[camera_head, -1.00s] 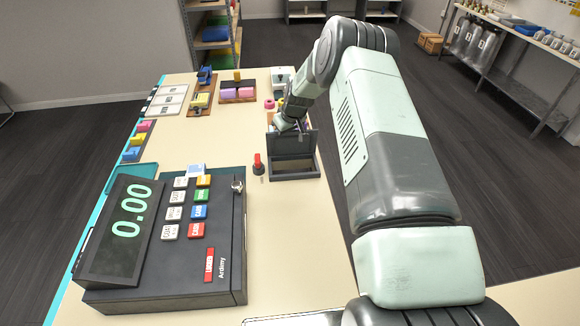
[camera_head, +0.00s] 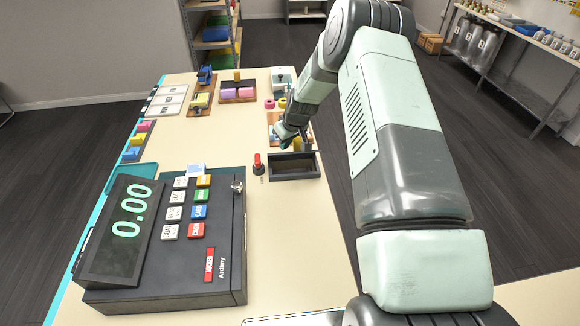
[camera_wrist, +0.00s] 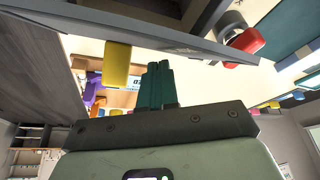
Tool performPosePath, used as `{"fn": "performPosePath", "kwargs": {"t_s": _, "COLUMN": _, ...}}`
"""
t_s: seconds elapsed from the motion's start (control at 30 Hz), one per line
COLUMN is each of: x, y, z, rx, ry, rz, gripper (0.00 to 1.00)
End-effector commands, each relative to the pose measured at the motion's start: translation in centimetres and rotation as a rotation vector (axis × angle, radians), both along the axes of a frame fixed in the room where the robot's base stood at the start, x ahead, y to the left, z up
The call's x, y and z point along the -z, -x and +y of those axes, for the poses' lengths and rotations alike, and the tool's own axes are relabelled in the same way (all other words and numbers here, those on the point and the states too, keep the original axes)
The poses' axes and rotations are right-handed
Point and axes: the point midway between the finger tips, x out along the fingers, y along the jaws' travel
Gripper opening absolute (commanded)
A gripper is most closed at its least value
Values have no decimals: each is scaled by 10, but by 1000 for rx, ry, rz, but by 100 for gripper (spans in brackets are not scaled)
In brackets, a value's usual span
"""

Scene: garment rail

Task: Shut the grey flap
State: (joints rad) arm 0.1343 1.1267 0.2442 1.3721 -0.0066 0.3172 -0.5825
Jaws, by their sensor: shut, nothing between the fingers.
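The grey box (camera_head: 294,177) stands near the right edge of the table. Its dark inside shows in the head view. The grey flap does not stand up clearly there, and I cannot tell its exact angle. In the wrist view a long grey panel (camera_wrist: 130,30), likely the flap or the box edge, crosses the top, close to my fingers. My gripper (camera_head: 287,138) is just behind the box's far edge in the head view. Its teal fingers (camera_wrist: 157,85) are together and empty in the wrist view; I cannot tell if they touch the panel.
A red-topped knob (camera_head: 257,163) stands just left of the box; its red part shows in the wrist view (camera_wrist: 245,42). A yellow object (camera_head: 300,144) is close behind the box. The cash register (camera_head: 225,265) fills the near left. Bare table lies in front of the box.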

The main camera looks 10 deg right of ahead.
Motion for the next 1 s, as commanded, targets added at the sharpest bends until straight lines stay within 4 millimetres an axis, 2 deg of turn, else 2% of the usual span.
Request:
{"fn": "performPosePath", "kwargs": {"t_s": 0.17, "x": -6, "y": -1, "z": 0, "rx": -1, "ry": 0, "rz": -2, "gripper": 0}}
{"fn": "performPosePath", "kwargs": {"t_s": 1.0, "x": -72, "y": -10, "z": 0, "rx": 0, "ry": 1, "rz": -3, "gripper": 0}}
